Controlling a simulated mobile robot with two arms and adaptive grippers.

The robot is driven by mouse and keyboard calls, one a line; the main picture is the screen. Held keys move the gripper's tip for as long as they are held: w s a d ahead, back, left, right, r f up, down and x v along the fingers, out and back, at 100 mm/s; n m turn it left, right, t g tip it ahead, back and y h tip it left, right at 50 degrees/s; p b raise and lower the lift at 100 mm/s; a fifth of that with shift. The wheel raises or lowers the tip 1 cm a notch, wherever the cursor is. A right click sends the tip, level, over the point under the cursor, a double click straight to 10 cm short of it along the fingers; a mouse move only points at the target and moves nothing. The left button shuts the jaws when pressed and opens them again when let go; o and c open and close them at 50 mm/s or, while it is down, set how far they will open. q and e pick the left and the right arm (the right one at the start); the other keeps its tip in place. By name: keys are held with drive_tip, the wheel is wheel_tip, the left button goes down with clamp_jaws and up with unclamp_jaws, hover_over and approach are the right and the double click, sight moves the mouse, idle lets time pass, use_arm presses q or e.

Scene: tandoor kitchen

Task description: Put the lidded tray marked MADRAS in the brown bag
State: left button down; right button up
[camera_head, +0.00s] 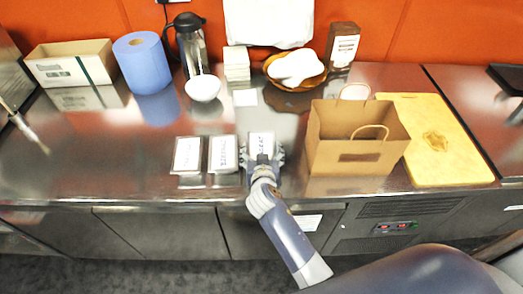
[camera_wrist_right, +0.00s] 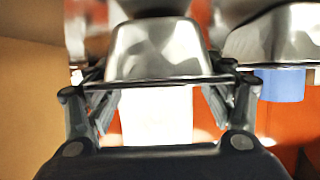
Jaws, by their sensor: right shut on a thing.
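Three lidded trays with white tops are in a row at mid-counter in the head view: a left one (camera_head: 187,155), a middle one (camera_head: 223,153) and a right one (camera_head: 262,143). Their dark lettering is too small to read surely. My right gripper (camera_head: 263,160) is shut on the right tray at its near end. In the right wrist view the silver tray (camera_wrist_right: 158,50) shows between the fingers. I cannot tell whether it is clear of the counter. The brown bag (camera_head: 345,157) stands upright to the right, its top open and handles up. My left gripper is not in view.
A yellow cutting board (camera_head: 432,120) lies right of the bag. Behind are a brown bowl (camera_head: 285,82), a white bowl (camera_head: 203,88), a white stack (camera_head: 236,62), a flask (camera_head: 192,50), a blue roll (camera_head: 142,60) and a box (camera_head: 70,68). The counter's left part is mostly free.

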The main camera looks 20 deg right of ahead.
drive_tip(key=shift+w+f, duration=0.1)
drive_tip(key=shift+f, duration=0.1)
drive_tip(key=shift+f, duration=0.15)
drive_tip(key=o, duration=1.1)
drive_tip(key=shift+c, duration=0.2)
